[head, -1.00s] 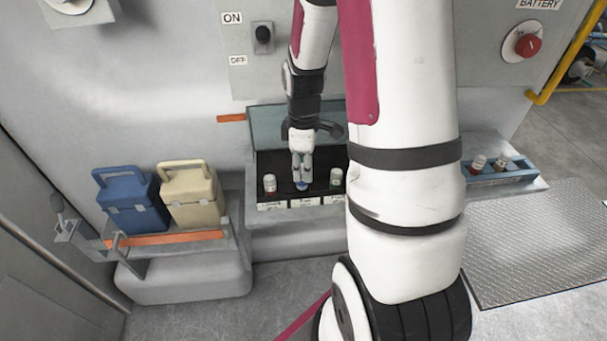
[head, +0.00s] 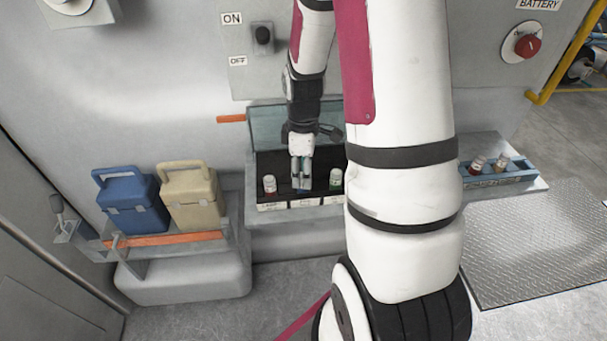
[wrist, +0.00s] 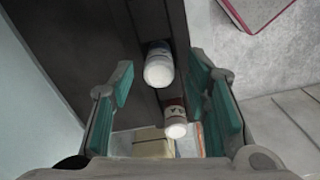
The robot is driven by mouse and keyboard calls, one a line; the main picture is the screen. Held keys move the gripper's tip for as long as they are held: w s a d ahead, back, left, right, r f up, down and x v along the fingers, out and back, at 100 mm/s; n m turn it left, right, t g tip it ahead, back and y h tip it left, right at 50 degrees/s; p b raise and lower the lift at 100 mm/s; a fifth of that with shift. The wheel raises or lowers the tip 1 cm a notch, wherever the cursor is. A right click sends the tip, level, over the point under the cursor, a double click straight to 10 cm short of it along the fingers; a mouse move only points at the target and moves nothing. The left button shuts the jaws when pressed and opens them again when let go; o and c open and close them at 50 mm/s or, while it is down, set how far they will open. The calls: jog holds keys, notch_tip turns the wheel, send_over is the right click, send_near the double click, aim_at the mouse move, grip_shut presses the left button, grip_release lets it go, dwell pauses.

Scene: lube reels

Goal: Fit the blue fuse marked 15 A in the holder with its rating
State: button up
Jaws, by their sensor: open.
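In the head view my gripper (head: 301,173) points down over the middle place of the dark fuse block (head: 268,164). Its fingers are open. In the wrist view a white-topped fuse (wrist: 159,68) stands between the open pads, apparently in the middle place. The label text on the front is too small to read.
A blue tray (head: 515,177) with two more fuses sits on the right ledge. A blue case (head: 130,205) and a tan case (head: 190,198) stand on the left shelf. A raised clear cover (head: 270,127) is behind the block. My arm hides part of the right side.

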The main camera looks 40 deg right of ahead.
notch_tip(320, 180, up, 9)
jog(key=s+a+r+m+t, duration=0.25)
jog(key=s+a+r, duration=0.25)
jog(key=a+r, duration=0.6)
jog(key=s+a+r+m+t, duration=0.1)
jog(key=s+a+r+m, duration=0.1)
jog(key=s, duration=0.3)
jog(key=s+a+r+m, duration=0.3)
jog(key=s+a, duration=0.1)
jog(key=s, duration=0.1)
jog(key=shift+s+a+r+m+t+p, duration=0.15)
jog(key=shift+s+a+m+t+p, duration=0.15)
jog(key=shift+s+a+m+t, duration=0.1)
